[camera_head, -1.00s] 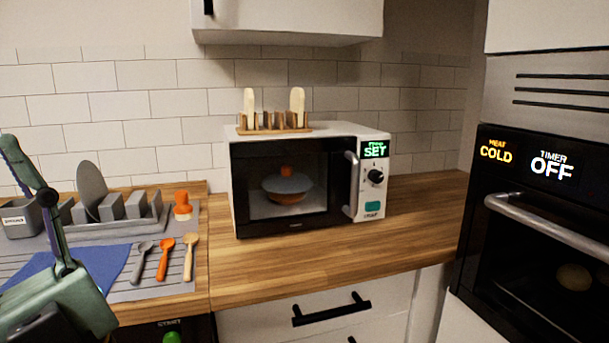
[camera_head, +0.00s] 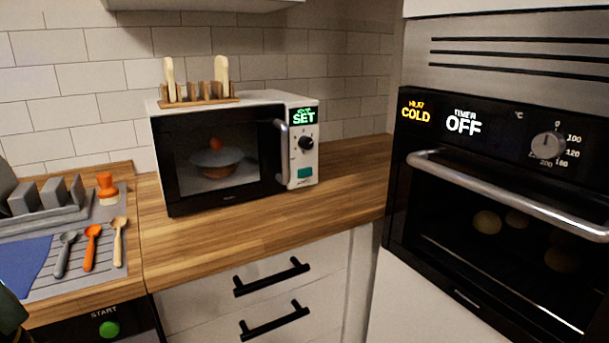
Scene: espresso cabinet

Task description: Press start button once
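A round green button (camera_head: 109,329) with the label START above it sits on a dark front panel (camera_head: 70,337) below the counter, at the lower left. A white microwave (camera_head: 230,145) stands on the wooden counter with its door shut and a bowl with an orange-knobbed lid inside. Its display (camera_head: 303,116) reads SET in green. Below its black knob (camera_head: 305,143) is a teal button (camera_head: 305,173), whose small label I cannot read. Only a dark green bit of my arm shows at the lower left edge; my gripper is out of view.
A built-in oven (camera_head: 500,180) at the right shows COLD and OFF, with a protruding handle (camera_head: 500,190). White drawers (camera_head: 255,290) have black handles. Several spoons (camera_head: 93,247) lie on a drainboard at the left. The wooden counter (camera_head: 240,230) before the microwave is clear.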

